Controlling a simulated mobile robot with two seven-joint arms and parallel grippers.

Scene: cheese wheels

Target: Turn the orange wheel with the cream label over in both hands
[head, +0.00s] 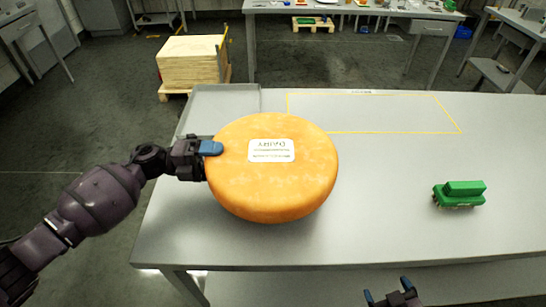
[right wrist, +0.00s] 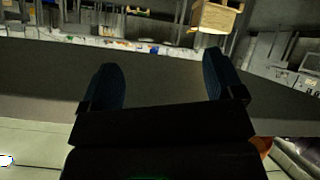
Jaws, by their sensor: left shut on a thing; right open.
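The orange wheel (head: 230,178) is over the left part of the grey table, with its cream label (head: 271,150) on the face turned up toward the head camera. My left gripper (head: 209,148) is shut on the wheel's left edge; a blue fingertip shows on the rim. I cannot tell whether the wheel's underside touches the table. My right gripper (head: 388,291) is open and empty near the table's front edge, apart from the wheel. Its two spread blue fingers also show in the right wrist view (right wrist: 158,70).
A green brush (head: 460,194) lies on the right of the table (head: 370,215). A yellow outlined rectangle (head: 375,132) marks a bare area at the back. A flat grey tray (head: 225,97) lies behind the wheel. The table between wheel and brush is clear.

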